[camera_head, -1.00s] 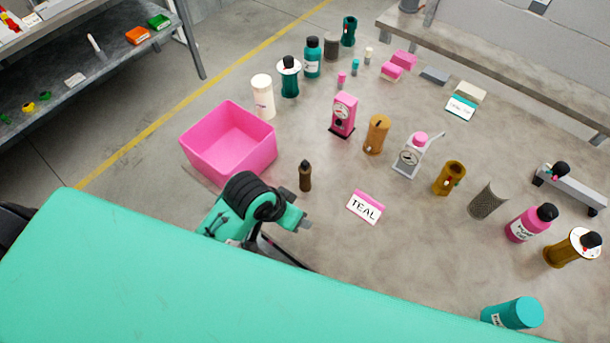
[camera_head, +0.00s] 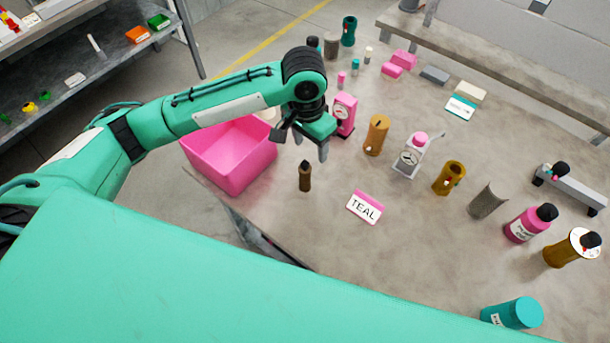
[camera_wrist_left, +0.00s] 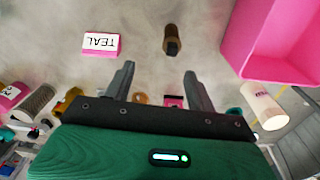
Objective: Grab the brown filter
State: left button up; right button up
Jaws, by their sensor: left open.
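A small dark brown piece with a black tip (camera_head: 305,178) stands upright on the table, right of the pink bin; it also shows in the left wrist view (camera_wrist_left: 171,38). A light brown cylinder (camera_head: 376,138) stands farther back to its right. I cannot tell by label which one is the filter. My left gripper (camera_head: 311,147) is open and empty, pointing down above the table. In the head view its fingers are just above the dark brown piece. In the left wrist view the open fingers (camera_wrist_left: 159,72) are apart from it. My right gripper is not in view.
A pink bin (camera_head: 228,160) stands on the left, partly behind my left arm. A TEAL sign (camera_head: 364,207) lies right of the dark brown piece. A pink gauge pump (camera_head: 344,115) stands close beyond the gripper. Bare table (camera_head: 400,250) lies in front.

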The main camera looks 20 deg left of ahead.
aim_at(305, 170)
pick_arm(q)
jog(key=shift+n+y, duration=0.3)
jog(key=shift+y, duration=0.1)
jog(key=f, duration=0.2)
jog(key=a+f, duration=0.1)
jog(key=f, duration=0.1)
jog(key=w+a+f+p, duration=0.1)
jog(key=f, duration=0.1)
jog(key=shift+f, duration=0.25)
jog(key=f, duration=0.1)
jog(key=f+p, duration=0.1)
jog(key=f, duration=0.2)
jog(key=shift+s+d+f+p, duration=0.2)
jog(key=shift+d+f+p, duration=0.05)
jog(key=shift+d+p, duration=0.1)
jog(key=shift+f, duration=0.55)
jog(key=c, duration=1.1)
